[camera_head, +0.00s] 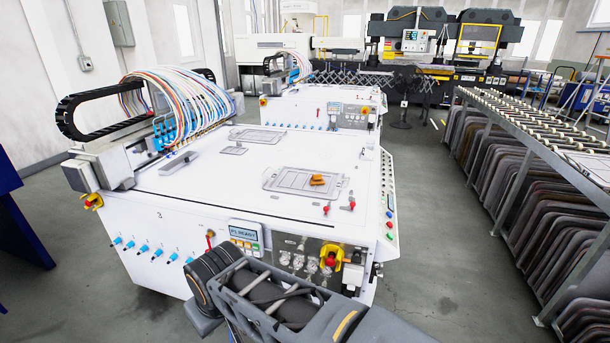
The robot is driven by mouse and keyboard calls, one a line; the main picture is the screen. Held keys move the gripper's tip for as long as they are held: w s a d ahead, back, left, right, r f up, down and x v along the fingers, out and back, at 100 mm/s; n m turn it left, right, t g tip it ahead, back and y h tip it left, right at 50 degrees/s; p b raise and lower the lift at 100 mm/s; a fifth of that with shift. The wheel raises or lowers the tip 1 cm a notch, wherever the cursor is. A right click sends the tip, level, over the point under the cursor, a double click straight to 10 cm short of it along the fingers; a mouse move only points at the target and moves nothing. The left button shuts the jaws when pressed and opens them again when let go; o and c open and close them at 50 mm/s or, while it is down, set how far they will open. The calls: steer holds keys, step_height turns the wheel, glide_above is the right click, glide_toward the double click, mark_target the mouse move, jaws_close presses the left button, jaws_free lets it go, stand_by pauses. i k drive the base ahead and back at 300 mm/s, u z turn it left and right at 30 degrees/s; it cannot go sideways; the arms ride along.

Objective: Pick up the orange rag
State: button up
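The orange rag (318,180) is a small folded piece lying on the grey rectangular plate (285,184). The plate is set on the white top of the nozzle gantry machine (215,185), right of its middle. My arm shows at the bottom middle, in front of the machine's front panel and apart from the rag. My gripper itself is not in view, so its opening cannot be seen.
Two red-handled valves (327,209) stand on the top near the rag, toward the front right. Coloured hoses and a black cable chain (85,108) rise at the left. A roller rack (530,135) stands right, across a clear floor aisle (435,220).

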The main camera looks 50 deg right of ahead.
mark_target(316, 179)
steer(key=z, duration=0.35)
steer(key=i, duration=0.85)
steer(key=z, duration=1.2)
steer(key=i, duration=0.65)
steer(key=z, duration=0.6)
